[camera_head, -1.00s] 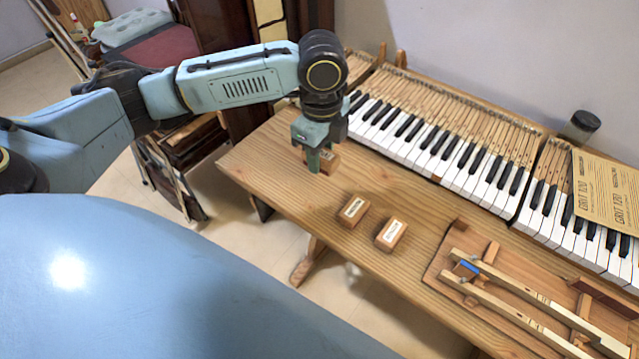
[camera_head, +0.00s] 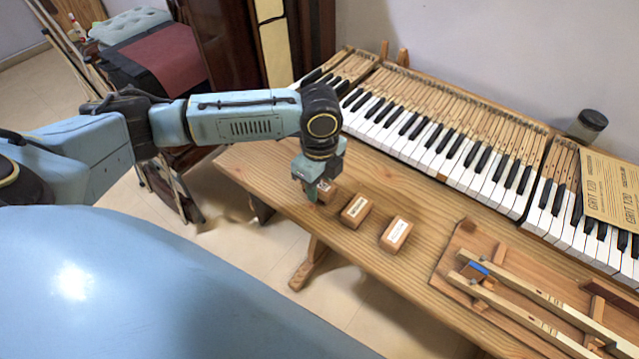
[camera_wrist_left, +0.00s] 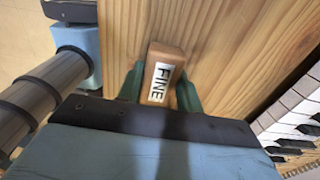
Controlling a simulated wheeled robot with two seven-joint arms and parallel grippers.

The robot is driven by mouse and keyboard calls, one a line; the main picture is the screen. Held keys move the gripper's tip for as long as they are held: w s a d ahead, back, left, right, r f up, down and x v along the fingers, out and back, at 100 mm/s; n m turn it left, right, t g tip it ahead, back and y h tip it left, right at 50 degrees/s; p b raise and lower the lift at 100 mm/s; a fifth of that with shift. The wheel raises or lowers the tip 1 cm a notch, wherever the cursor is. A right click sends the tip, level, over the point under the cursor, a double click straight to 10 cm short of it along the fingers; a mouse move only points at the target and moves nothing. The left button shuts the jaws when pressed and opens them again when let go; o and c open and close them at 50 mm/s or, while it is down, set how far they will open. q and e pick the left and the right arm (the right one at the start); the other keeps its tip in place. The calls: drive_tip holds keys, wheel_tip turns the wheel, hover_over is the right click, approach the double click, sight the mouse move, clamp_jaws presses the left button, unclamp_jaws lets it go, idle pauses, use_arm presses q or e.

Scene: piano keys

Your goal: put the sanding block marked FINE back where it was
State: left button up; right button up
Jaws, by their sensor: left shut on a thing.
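The sanding block marked FINE (camera_wrist_left: 160,82) is a brown wooden block with a white label, seen between the green fingers in the left wrist view. My left gripper (camera_head: 314,191) is shut on it. In the head view the block (camera_head: 327,194) is partly hidden by the fingers, at the left end of a row with two similar blocks, near the front edge of the wooden bench (camera_head: 262,150). Whether it touches the bench top is hard to tell. The middle block (camera_head: 355,211) and the right block (camera_head: 396,234) have labels too small to read. My right gripper is not seen.
A piano keyboard (camera_head: 440,135) runs along the back of the bench. A wooden jig with rails (camera_head: 530,300) lies at the right. A printed sheet (camera_head: 612,187) lies on the keys, with a dark-lidded jar (camera_head: 587,125) behind. Bare bench separates blocks and keys.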

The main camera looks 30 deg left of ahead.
use_arm(q)
drive_tip(key=shift+f, duration=0.3)
drive_tip(key=o, duration=0.9)
drive_tip(key=shift+f, duration=0.1)
